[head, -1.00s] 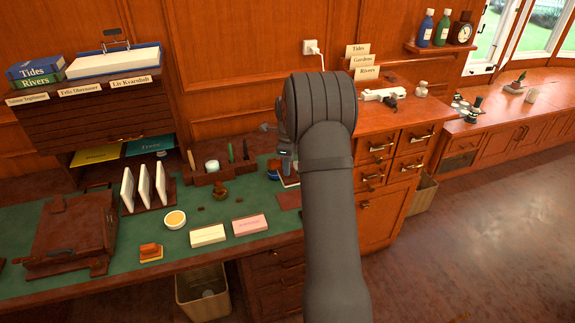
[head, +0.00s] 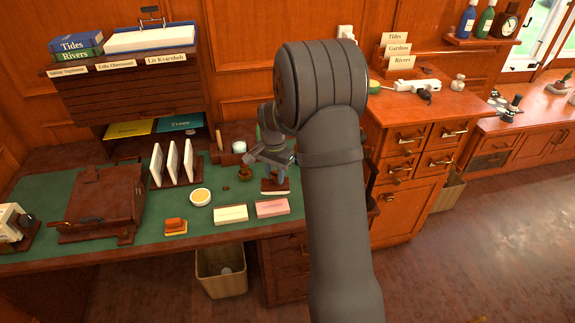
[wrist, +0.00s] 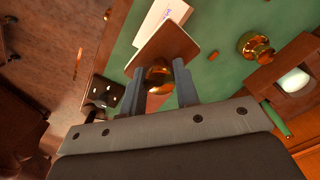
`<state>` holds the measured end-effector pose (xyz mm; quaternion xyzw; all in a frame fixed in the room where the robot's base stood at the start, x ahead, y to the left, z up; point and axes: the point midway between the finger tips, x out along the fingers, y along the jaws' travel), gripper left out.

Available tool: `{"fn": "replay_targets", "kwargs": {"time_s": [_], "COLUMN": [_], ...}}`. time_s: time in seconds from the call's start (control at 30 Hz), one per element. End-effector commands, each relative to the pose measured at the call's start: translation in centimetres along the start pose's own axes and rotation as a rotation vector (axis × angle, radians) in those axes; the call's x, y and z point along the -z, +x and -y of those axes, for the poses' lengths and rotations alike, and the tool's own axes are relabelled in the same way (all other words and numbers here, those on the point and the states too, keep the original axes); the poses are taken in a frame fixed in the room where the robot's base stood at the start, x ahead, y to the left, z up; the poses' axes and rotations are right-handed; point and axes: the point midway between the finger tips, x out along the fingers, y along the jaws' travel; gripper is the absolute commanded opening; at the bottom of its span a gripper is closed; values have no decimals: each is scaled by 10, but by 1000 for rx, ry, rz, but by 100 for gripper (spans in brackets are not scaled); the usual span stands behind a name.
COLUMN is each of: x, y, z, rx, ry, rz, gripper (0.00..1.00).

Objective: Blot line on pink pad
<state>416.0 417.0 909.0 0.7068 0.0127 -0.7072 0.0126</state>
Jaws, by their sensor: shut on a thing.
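The pink pad (head: 272,207) lies on the green desk top near its front edge, beside a cream pad (head: 231,214) on its left. My gripper (head: 274,166) is just behind the pink pad, shut on the brass knob (wrist: 159,79) of a blotter with a flat wooden top (wrist: 172,46). The blotter (head: 275,187) shows below the fingers in the head view, with a pale lower edge. Whether it touches the desk is unclear. A pale card (wrist: 152,22) shows beyond the wooden top in the wrist view. I cannot make out the line on the pad.
A yellow-topped round dish (head: 200,197), an orange block (head: 175,225) and a rack of white cards (head: 173,163) stand to the left. A brass piece (wrist: 256,46) and wooden holder (wrist: 282,81) are near my gripper. A brown case (head: 105,205) lies farther left.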

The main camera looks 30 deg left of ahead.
Motion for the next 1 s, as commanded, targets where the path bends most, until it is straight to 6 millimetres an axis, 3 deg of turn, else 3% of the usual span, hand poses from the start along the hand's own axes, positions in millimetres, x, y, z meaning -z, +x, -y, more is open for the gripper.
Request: {"fn": "replay_targets", "kwargs": {"time_s": [0.13,0.37,1.0], "x": [-14,-17,-17], "y": [1,8,58], "z": [3,4,4], "rx": [0,0,0], "ry": [-122,-165,-162], "rz": [0,0,0], "gripper": [10,10,10]}}
